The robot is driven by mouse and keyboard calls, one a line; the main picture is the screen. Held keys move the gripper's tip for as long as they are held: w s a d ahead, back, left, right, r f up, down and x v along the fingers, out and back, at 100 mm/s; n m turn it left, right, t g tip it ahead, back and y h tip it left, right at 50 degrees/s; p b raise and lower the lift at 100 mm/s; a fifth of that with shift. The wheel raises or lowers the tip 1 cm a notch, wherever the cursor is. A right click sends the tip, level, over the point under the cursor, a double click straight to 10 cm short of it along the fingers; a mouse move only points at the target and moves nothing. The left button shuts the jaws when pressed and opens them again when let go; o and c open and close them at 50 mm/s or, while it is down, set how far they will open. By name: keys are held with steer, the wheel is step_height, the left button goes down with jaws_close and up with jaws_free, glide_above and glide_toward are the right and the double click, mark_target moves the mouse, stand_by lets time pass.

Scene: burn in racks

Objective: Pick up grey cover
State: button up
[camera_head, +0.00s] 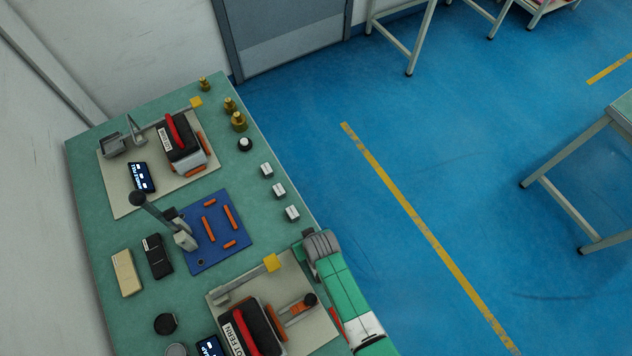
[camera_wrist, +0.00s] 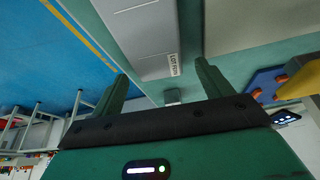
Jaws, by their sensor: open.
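The grey cover (camera_wrist: 140,40) is a long, smooth grey piece with a small white label. It lies along the green table's edge in the wrist view and runs out of the top of the picture. My gripper (camera_wrist: 163,84) has its two green fingers spread apart, with nothing between the tips. The fingers point toward the label end of the cover, and I see no contact. In the head view my green and white arm reaches over the table's right edge. I cannot make out the fingers or the cover there.
A beige fixture plate (camera_head: 318,325) with a yellow block (camera_head: 272,262) and a black, red-handled device (camera_head: 262,332) stands left of my arm. A blue board (camera_head: 228,255) lies beyond. Small white-topped blocks (camera_head: 292,213) line the table edge. The blue floor (camera_head: 450,170) is right.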

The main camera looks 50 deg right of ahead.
steer(key=shift+w+d+f, duration=0.15)
steer(key=shift+f, duration=0.3)
steer(key=c, duration=1.1)
